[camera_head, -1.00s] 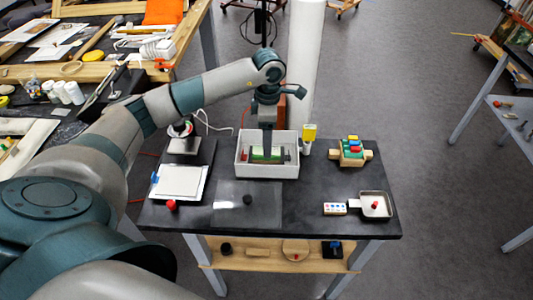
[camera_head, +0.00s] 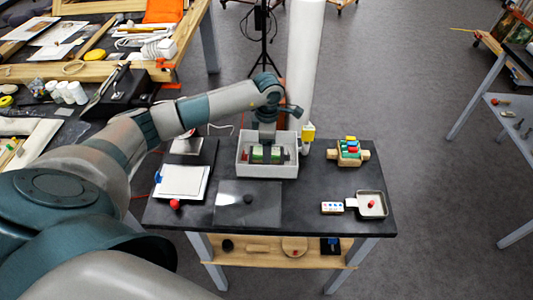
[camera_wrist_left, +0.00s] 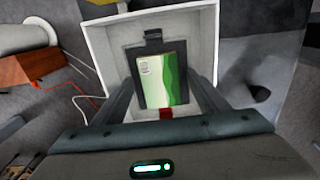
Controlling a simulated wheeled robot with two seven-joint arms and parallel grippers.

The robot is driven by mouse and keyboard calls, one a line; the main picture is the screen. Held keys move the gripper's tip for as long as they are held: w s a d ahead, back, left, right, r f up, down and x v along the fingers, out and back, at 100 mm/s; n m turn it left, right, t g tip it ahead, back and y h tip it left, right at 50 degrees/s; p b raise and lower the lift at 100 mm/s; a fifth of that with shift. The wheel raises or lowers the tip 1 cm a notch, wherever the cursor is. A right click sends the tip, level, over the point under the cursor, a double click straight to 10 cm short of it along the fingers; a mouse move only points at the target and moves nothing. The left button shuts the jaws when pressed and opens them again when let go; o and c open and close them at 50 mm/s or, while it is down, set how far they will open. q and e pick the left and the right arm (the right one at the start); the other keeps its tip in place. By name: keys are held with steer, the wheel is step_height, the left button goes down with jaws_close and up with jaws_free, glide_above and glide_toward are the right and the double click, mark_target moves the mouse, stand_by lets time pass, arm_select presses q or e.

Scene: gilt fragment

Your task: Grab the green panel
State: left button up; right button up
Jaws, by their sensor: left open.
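The green panel (camera_wrist_left: 162,80) is a small rectangle with green and pale parts in a dark frame. It lies inside a white open box (camera_wrist_left: 207,40) in the left wrist view. In the head view the green panel (camera_head: 257,153) shows inside the same white box (camera_head: 268,171), partly hidden by my gripper. My left gripper (camera_head: 265,152) reaches down into the box from above. In the wrist view its two fingers (camera_wrist_left: 162,92) stand apart, one on each side of the panel. Whether they touch it cannot be told. My right gripper is not in view.
The box stands on a black table (camera_head: 310,215). A yellow item (camera_head: 308,132) is right of it, with a toy of coloured blocks (camera_head: 348,151) farther right. A white board (camera_head: 182,181), a red knob (camera_head: 175,204) and a small pan (camera_head: 371,204) lie nearer. A white column (camera_head: 304,60) rises behind.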

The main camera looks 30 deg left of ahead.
arm_select(q)
steer(key=c, duration=1.1)
steer(key=shift+c, duration=0.2)
steer(key=shift+r, duration=0.2)
steer(key=shift+r+b, duration=0.25)
steer(key=shift+b, duration=0.15)
steer(key=r, duration=0.1)
steer(key=r+b, duration=0.2)
steer(key=shift+d+r, duration=0.15)
steer(key=shift+d, duration=0.15)
steer(key=d+r+b, duration=0.4)
steer(key=d+r, duration=0.3)
steer(key=d, duration=0.4)
steer(key=shift+s, duration=0.3)
